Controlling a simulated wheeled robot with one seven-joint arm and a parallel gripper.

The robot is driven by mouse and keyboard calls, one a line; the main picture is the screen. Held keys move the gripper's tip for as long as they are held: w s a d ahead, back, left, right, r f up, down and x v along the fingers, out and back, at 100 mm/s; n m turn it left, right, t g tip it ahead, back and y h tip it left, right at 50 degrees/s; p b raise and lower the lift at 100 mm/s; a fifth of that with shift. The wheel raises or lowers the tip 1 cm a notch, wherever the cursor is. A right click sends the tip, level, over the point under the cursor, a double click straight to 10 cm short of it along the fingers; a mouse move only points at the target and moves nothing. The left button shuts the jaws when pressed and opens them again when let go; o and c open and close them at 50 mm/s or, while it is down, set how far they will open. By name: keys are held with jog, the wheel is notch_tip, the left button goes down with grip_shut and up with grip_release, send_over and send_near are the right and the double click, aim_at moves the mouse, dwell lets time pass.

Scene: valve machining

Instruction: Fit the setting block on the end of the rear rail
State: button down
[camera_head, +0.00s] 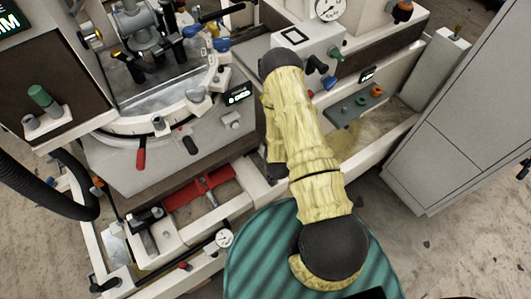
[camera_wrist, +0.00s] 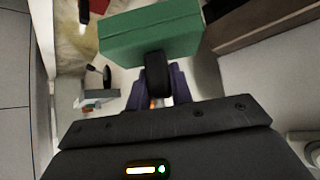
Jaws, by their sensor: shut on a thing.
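A green block (camera_wrist: 150,36), which looks like the setting block, is at the top of the wrist view with a black round grip (camera_wrist: 158,75) on its near side. My gripper (camera_wrist: 158,88) has its purple fingers on both sides of this grip and is shut on it. The block appears held above a pale surface; I cannot tell whether it touches anything. In the head view my arm hides the gripper and the block. I cannot tell for sure which part is the rear rail.
In the head view, a machine with a round table (camera_head: 150,118) stands at left. A red part (camera_head: 200,192) lies in the lower frame near a dial gauge (camera_head: 224,238). A grey tray (camera_head: 357,104) with small knobs is right of my arm. A grey cabinet (camera_head: 455,110) bounds the right.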

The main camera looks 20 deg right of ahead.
jog(key=m, duration=0.1)
jog(key=m+g+h+b, duration=0.1)
jog(key=shift+w+d+r+m+h, duration=0.3)
jog(key=shift+w+d+r, duration=0.05)
jog(key=shift+w, duration=0.05)
jog(key=shift+a+r+m+g+h+b, duration=0.15)
jog(key=shift+m+g+h+b, duration=0.2)
jog(key=shift+m, duration=0.2)
jog(key=shift+a+r+m+g+h+b, duration=0.15)
jog(key=shift+m+g+h+b, duration=0.15)
jog(key=shift+m, duration=0.25)
jog(key=a+m, duration=0.1)
jog(key=a+m+g+h, duration=0.1)
jog(key=shift+a+r+m+g+h+b, duration=0.1)
jog(key=shift+r+m+g+h+b, duration=0.1)
jog(key=shift+m+g+h+b, duration=0.15)
jog(key=a+m, duration=0.1)
jog(key=a+m+g+b, duration=0.1)
jog(key=a, duration=0.1)
jog(key=shift+a+m+g+h, duration=0.25)
jog(key=shift+a+g+h, duration=0.05)
jog(key=shift+s+r, duration=0.1)
jog(key=shift+r, duration=0.05)
jog(key=b, duration=0.4)
send_over(265, 168)
jog(key=shift+s+f, duration=0.1)
jog(key=shift+f, duration=2.9)
jog(key=shift+f+b, duration=0.35)
jog(key=shift+f, duration=1.3)
